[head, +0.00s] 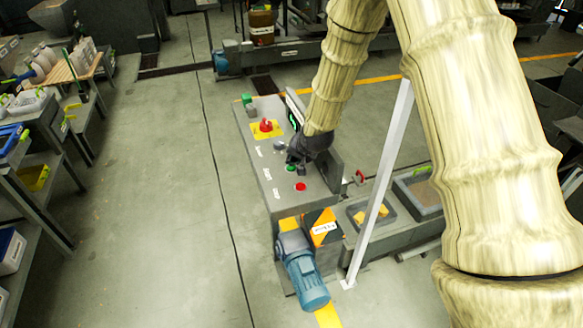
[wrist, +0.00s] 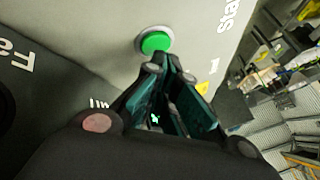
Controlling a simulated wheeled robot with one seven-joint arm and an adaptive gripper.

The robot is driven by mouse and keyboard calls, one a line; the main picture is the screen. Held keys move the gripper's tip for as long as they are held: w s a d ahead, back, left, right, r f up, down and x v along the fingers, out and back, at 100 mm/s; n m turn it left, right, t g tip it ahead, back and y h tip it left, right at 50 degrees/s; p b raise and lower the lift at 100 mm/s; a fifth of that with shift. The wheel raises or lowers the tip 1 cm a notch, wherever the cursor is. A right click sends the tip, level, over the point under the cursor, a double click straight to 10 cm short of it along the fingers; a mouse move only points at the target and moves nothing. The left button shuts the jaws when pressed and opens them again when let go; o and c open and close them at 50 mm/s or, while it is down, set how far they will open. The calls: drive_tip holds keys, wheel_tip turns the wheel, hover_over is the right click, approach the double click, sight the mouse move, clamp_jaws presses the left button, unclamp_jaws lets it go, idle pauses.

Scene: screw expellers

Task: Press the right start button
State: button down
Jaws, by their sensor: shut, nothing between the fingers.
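A round green button (wrist: 155,42) in a pale ring sits on the grey panel (head: 262,165), beside lettering that begins "Sta". The button also shows in the head view (head: 291,168), partly beside my gripper. My gripper (wrist: 168,70) is shut and empty, its dark fingertips just below the green button in the wrist view. I cannot tell whether they touch it. In the head view my gripper (head: 294,163) is over the panel, coming down from the upper right.
A red button (head: 300,187) is nearer on the panel. A red emergency knob (head: 266,125) on a yellow plate is farther back. A blue motor (head: 303,275) stands at the panel's near end. Shelves (head: 35,165) line the left; the floor between is clear.

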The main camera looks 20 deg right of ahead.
drive_tip(key=shift+f, duration=0.4)
idle(0.4)
idle(0.4)
drive_tip(key=shift+r+p, duration=0.35)
drive_tip(key=shift+r, duration=0.55)
drive_tip(key=shift+r, duration=0.1)
drive_tip(key=shift+r+p, duration=1.45)
drive_tip(key=shift+r, duration=0.95)
drive_tip(key=shift+s, duration=0.1)
